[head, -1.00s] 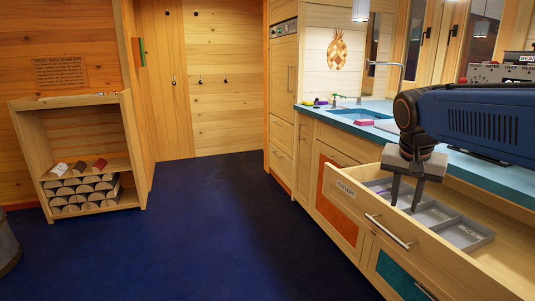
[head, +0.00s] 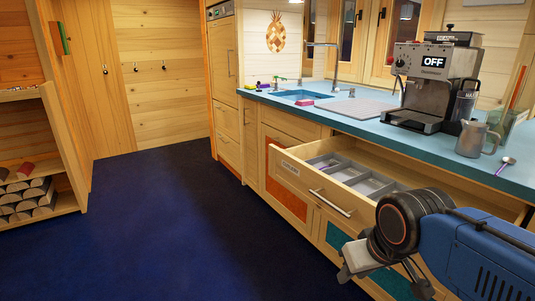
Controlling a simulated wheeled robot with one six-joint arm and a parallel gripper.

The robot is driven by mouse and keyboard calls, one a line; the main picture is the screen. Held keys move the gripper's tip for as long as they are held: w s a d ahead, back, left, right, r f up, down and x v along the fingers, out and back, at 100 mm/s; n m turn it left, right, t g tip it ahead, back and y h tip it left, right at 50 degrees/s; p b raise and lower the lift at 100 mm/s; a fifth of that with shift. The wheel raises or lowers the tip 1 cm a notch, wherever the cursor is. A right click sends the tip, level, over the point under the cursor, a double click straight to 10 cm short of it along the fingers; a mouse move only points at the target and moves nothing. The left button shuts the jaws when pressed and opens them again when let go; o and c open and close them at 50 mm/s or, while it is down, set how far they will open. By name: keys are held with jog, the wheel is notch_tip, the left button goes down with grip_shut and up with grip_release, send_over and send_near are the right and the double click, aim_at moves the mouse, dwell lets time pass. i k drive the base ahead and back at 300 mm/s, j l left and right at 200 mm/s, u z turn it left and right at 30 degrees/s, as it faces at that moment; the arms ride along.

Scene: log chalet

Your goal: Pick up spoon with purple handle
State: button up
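A spoon with a purple handle (head: 505,165) lies on the blue countertop (head: 435,150) at the right. Its bowl points up and right, and its handle slants down to the left. My gripper (head: 385,272) is low in the picture, in front of the drawer fronts, to the left of the spoon and well below it. It is apart from the spoon. Its fingers are seen at an angle and partly hidden by my wrist, so its opening is unclear.
An open drawer (head: 345,203) with a grey divided tray (head: 367,185) juts out below the counter. A metal jug (head: 474,140) stands just left of the spoon, and a coffee machine (head: 425,80) behind it. The blue floor at left is clear.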

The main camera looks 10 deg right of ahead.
aim_at(507, 159)
jog(key=k+l+u, duration=0.1)
jog(key=k+l, duration=0.2)
jog(key=l, duration=0.15)
jog(key=k+l, duration=0.25)
jog(key=l, duration=0.2)
jog(key=k+l, duration=0.1)
jog(key=i+j+z, duration=0.15)
jog(key=z, duration=0.25)
jog(key=i+j+z, duration=0.1)
jog(key=j+z, duration=1)
jog(key=z, duration=0.2)
jog(key=i, duration=0.05)
